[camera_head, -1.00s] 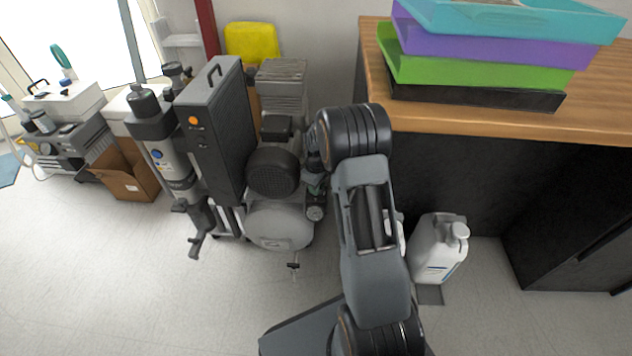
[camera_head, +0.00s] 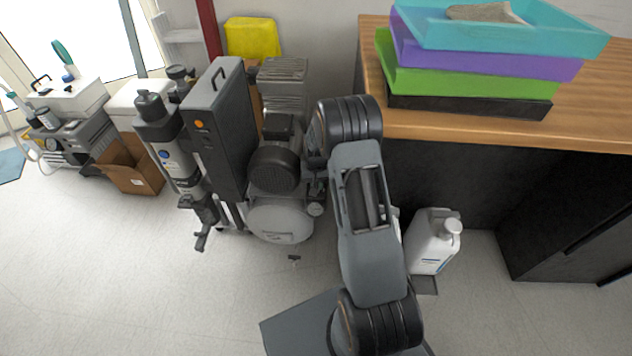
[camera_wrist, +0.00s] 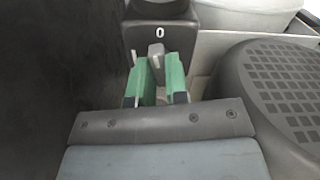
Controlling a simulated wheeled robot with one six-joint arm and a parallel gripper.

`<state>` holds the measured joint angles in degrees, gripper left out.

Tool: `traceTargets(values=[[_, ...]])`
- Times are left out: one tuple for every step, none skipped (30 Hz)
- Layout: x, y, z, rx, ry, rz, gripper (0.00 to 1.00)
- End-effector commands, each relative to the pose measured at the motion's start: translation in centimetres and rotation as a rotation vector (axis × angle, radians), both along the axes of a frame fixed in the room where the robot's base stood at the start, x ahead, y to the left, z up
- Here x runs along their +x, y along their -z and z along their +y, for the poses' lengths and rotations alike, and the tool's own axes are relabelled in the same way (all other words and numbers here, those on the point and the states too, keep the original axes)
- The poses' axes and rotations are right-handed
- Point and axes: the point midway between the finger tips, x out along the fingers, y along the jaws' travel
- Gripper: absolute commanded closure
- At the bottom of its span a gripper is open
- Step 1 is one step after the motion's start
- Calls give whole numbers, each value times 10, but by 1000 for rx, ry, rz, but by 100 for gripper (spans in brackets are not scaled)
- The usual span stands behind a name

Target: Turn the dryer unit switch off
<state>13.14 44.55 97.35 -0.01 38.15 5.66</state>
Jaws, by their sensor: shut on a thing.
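In the wrist view a dark switch housing (camera_wrist: 160,14) bears a white "0" mark. A small grey switch lever (camera_wrist: 156,52) stands just below the mark, roughly in line with it. My gripper (camera_wrist: 158,76) has green fingers, one on each side of the lever, and is shut on it. The fingers hide the lever's lower part. In the head view my arm reaches toward the compressor (camera_head: 281,222) beside the tall dark cabinet (camera_head: 222,120). My gripper and the lever cannot be made out there.
A dark wall fills the left of the wrist view, and a rounded grille cover (camera_wrist: 285,95) stands close on the right. In the head view a wooden-topped counter (camera_head: 400,124) with stacked trays and a white jug (camera_head: 430,245) are on the right.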

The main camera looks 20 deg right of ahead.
Motion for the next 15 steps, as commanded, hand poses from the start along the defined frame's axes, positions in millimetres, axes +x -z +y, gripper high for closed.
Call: traceTargets(values=[[1, -2, 0, -1, 29, -2, 100], [1, -2, 0, -1, 47, -2, 100], [1, -1, 0, 0, 69, -2, 100], [1, -1, 0, 0, 83, -2, 100], [1, -1, 0, 0, 98, -2, 100], [1, -1, 0, 0, 115, -3, 100], [1, -1, 0, 0, 127, -3, 100], [1, -1, 0, 0, 138, -3, 100], [1, -1, 0, 0, 150, -3, 100], [1, -1, 0, 0, 159, -3, 100], [1, -1, 0, 0, 167, -3, 100], [1, -1, 0, 0, 175, -3, 100], [1, -1, 0, 0, 181, -3, 100], [1, -1, 0, 0, 186, -4, 100], [1, -1, 0, 0, 192, -4, 100]])
